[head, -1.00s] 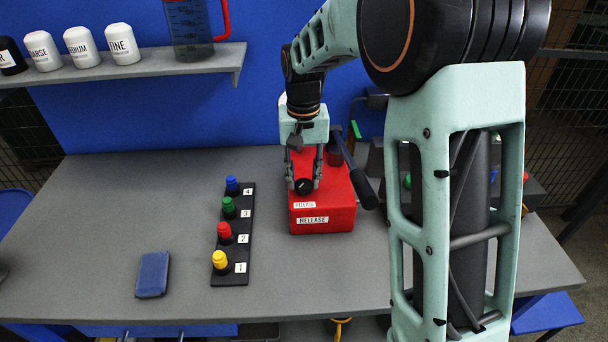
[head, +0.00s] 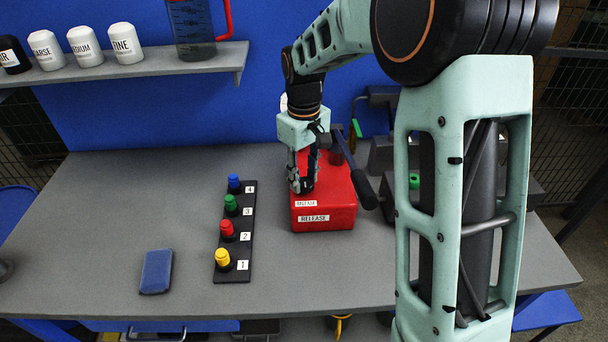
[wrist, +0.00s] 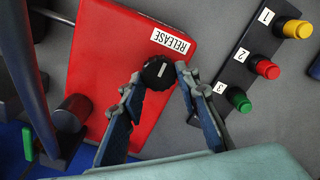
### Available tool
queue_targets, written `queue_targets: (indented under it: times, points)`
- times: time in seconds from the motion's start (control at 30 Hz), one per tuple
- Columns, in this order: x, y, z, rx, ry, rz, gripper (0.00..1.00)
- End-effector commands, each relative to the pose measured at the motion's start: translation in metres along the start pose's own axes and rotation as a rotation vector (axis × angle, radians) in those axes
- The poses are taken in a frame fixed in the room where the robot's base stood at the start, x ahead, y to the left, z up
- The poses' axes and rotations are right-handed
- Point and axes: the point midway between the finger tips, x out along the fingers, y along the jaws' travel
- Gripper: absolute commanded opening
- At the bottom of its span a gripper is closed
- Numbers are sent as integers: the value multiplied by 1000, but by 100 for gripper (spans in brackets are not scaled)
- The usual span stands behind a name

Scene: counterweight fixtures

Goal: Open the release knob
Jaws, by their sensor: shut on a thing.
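The release knob (wrist: 158,73) is a round black knob with a white pointer mark, on top of the red box (head: 325,212), beside a white RELEASE label.
A lever with a dark handle (head: 364,189) rises at the box's right side, close to my gripper. A black strip (head: 232,273) with coloured, numbered buttons lies to the left. A blue pad (head: 156,271) lies farther left. The counter's front left is mostly clear.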

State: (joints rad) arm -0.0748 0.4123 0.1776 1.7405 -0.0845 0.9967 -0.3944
Motion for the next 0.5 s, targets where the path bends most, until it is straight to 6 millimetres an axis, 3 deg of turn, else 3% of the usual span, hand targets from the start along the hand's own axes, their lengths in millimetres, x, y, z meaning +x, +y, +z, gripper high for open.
queue_targets:
  times: [0.47,0.5]
  points:
    - [-1,0,-1,-16,3,1,5]
    - [-1,0,-1,-16,3,1,30]
